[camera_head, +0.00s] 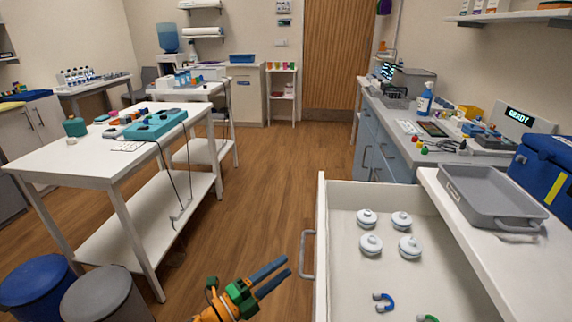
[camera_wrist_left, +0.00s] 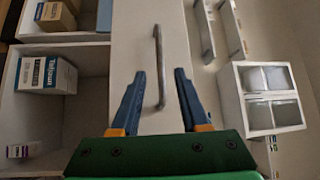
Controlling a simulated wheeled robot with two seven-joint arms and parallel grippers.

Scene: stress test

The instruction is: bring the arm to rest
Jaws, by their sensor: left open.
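My left gripper (camera_head: 286,267) comes in at the bottom of the head view, with blue fingers and a green body. It is open and holds nothing. It hangs to the left of an open white drawer (camera_head: 321,250), close to the drawer's grey handle (camera_head: 307,254). In the left wrist view the two fingers (camera_wrist_left: 160,74) are spread, and a long grey handle (camera_wrist_left: 158,66) on a pale front shows between them. The handle looks apart from the fingers, but the distance is hard to tell. My right gripper is in neither view.
A grey tray (camera_head: 490,197) and a blue box (camera_head: 546,171) stand on the right counter. Wooden floor (camera_head: 265,190) is clear between.

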